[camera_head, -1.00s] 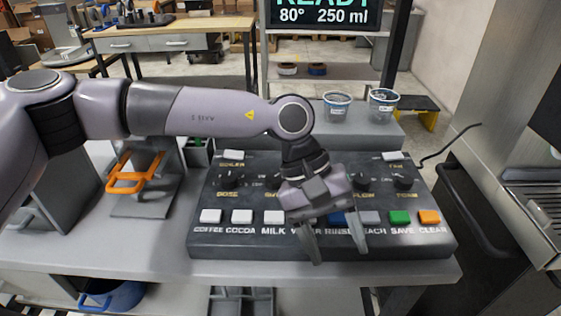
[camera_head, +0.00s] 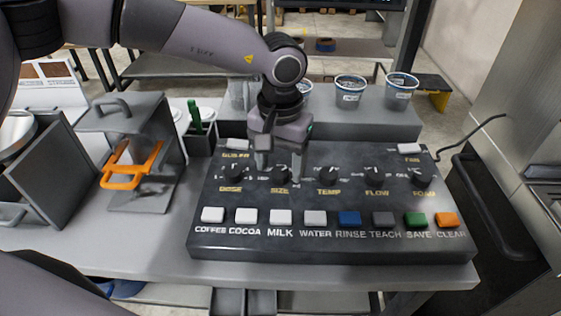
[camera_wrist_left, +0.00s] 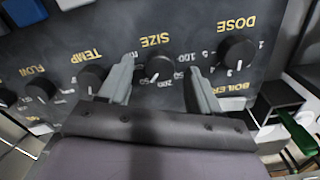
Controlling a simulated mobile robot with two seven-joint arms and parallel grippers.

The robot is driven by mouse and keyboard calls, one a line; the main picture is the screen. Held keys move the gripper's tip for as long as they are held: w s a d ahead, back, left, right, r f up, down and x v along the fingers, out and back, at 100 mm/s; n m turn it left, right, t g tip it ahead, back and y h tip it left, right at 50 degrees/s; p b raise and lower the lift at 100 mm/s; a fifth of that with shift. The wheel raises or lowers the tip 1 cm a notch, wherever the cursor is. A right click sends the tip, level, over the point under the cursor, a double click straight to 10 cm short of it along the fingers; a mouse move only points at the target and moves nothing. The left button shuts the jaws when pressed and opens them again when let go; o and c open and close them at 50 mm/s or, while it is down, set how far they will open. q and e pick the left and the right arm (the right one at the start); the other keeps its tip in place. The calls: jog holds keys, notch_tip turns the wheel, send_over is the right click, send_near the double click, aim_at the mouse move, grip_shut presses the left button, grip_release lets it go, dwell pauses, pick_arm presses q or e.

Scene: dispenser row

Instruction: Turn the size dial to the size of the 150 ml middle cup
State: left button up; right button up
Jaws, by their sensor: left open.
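The black size dial (camera_head: 280,174) sits on the dark panel between the dose dial (camera_head: 236,172) and the temp dial (camera_head: 328,175). My left gripper (camera_head: 281,165) is open over it. In the left wrist view the size dial (camera_wrist_left: 158,68) shows between the two open fingertips of my left gripper (camera_wrist_left: 160,75), with a gap on each side. Numbers such as 100 and 200 ring the dial there; its exact setting is too small to tell.
A row of buttons, among them the milk button (camera_head: 280,216) and the blue rinse button (camera_head: 349,218), lies in front of the dials. The flow dial (camera_head: 377,176) is to the right. An orange-handled grey stand (camera_head: 132,165) stands left of the panel.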

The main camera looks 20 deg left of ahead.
pick_arm(q)
jog(key=shift+f, duration=0.5)
jog(key=c, duration=1)
jog(key=shift+c, duration=0.2)
